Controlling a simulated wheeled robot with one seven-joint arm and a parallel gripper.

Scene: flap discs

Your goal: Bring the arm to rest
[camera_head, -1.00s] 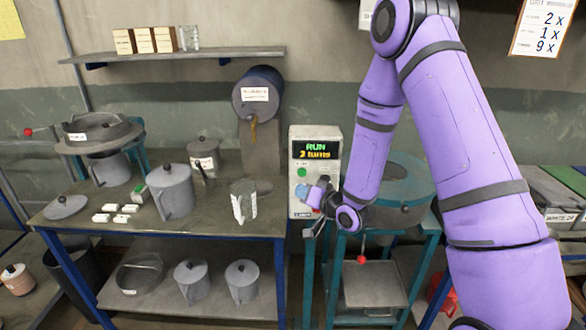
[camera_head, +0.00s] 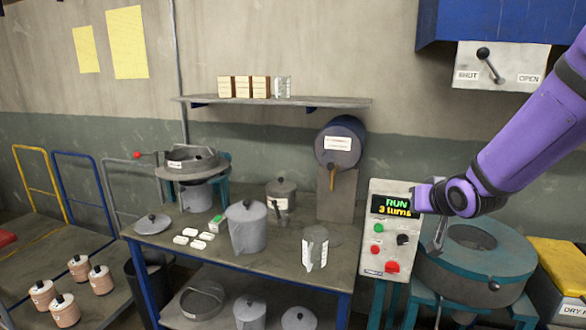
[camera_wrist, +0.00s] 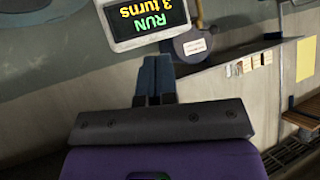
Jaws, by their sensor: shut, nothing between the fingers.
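My arm (camera_head: 530,130) reaches in from the right edge of the head view, bent at the wrist. In the wrist view my gripper (camera_wrist: 154,62) is shut, its two dark blue fingers together with nothing between them. It is near the control box (camera_head: 377,253), whose display reads RUN, 3 turns. In the head view my wrist overlaps the display's right edge; the fingertips are hard to make out there, and I cannot tell the gap to the box.
A teal round machine (camera_head: 500,262) stands beneath my wrist. A shelf (camera_head: 330,101) and a blue hopper with a lever plate (camera_head: 500,66) are on the wall.

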